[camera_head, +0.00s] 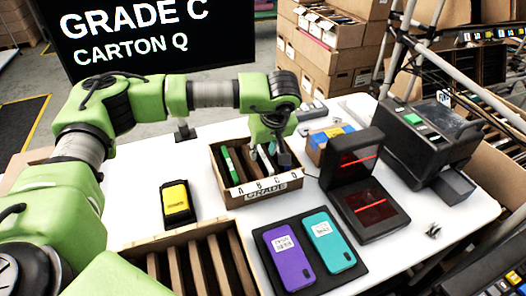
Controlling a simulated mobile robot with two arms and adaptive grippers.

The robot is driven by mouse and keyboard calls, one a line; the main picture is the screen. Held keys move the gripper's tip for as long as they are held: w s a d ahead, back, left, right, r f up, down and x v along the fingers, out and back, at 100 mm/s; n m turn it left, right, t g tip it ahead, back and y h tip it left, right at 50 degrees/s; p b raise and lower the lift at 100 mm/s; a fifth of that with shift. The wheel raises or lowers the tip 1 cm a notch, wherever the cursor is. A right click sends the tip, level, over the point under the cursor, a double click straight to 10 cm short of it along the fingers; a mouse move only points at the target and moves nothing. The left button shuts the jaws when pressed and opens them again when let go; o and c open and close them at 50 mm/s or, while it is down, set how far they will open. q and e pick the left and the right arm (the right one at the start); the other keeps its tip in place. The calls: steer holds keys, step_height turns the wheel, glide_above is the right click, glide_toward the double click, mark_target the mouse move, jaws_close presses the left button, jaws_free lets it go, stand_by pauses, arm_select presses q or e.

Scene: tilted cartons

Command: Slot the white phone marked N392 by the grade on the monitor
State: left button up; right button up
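The monitor (150,38) at the upper left reads "GRADE C" and "CARTON Q". A tilted carton (262,192) with slots lettered A, B, C, D and a "GRADE" label stands mid-table. A green phone (227,165) stands in its left part. My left gripper (279,158) points down into the right half of the carton. A pale, narrow thing shows beside its fingers, perhaps the white phone; no N392 mark is readable. The fingers are partly hidden, so I cannot tell whether they are shut. My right gripper is not in view.
A purple phone (287,257) and a teal phone (328,243) lie on a dark mat. A scanner (373,206) with red lines stands right of the carton. A slotted wooden crate (150,247), a yellow-and-black device (176,200) and a dark machine (425,140) stand around.

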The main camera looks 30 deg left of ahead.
arm_select(q)
steer(key=v, duration=1.1)
steer(key=shift+f, duration=0.1)
step_height(320, 180, up, 7)
steer(key=p, duration=0.4)
stand_by(0.3)
